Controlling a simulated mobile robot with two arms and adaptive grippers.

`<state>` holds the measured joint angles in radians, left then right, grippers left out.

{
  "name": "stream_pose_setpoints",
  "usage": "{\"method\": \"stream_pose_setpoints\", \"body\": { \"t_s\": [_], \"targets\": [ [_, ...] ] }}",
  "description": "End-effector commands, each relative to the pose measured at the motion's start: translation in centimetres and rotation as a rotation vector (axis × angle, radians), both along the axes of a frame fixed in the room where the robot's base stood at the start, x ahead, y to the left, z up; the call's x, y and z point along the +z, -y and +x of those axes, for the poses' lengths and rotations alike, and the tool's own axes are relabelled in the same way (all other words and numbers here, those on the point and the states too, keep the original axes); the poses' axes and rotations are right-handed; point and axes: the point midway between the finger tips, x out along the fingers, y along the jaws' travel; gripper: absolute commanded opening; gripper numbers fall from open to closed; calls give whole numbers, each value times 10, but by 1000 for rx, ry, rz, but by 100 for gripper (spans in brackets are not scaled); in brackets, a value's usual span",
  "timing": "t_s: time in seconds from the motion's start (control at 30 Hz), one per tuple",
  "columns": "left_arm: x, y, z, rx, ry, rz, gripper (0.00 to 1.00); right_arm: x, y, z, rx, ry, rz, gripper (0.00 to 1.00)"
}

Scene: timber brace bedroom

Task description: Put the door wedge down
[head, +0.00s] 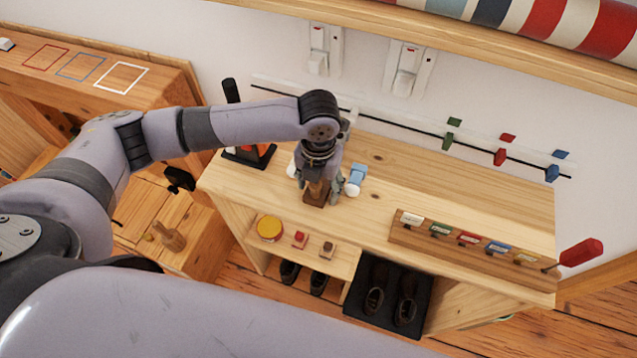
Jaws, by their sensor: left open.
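My left gripper (317,184) points down over the front part of the light wooden bench top (385,205). Its fingers stand apart, on either side of a small brown wooden block (316,198), which looks like the door wedge. The block appears to rest on the bench top near its front edge. The gripper hides its upper part, and I cannot tell whether the fingers touch it. My right gripper is not in view.
A light blue and white item (354,179) stands close right of the gripper. A black lever on a base (250,155) is behind left. A rack of coloured tags (465,239) lies to the right. Shoes (390,298) are below. The bench top's middle is clear.

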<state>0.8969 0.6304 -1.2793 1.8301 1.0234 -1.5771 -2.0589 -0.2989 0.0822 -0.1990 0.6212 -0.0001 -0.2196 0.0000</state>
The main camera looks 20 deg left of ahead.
Motion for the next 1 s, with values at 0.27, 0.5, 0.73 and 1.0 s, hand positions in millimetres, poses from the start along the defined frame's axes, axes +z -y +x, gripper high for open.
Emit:
{"method": "stream_pose_setpoints", "body": {
  "t_s": [0.27,0.5,0.73,1.0],
  "targets": [
    [0,0,0,0,1,0,60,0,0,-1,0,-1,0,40],
    [23,1,2,-1,6,-3,60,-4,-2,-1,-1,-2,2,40],
    [73,1,2,-1,6,-2,60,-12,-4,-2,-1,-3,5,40],
    [115,0,1,0,2,0,60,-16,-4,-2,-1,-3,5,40]
  ]
}}
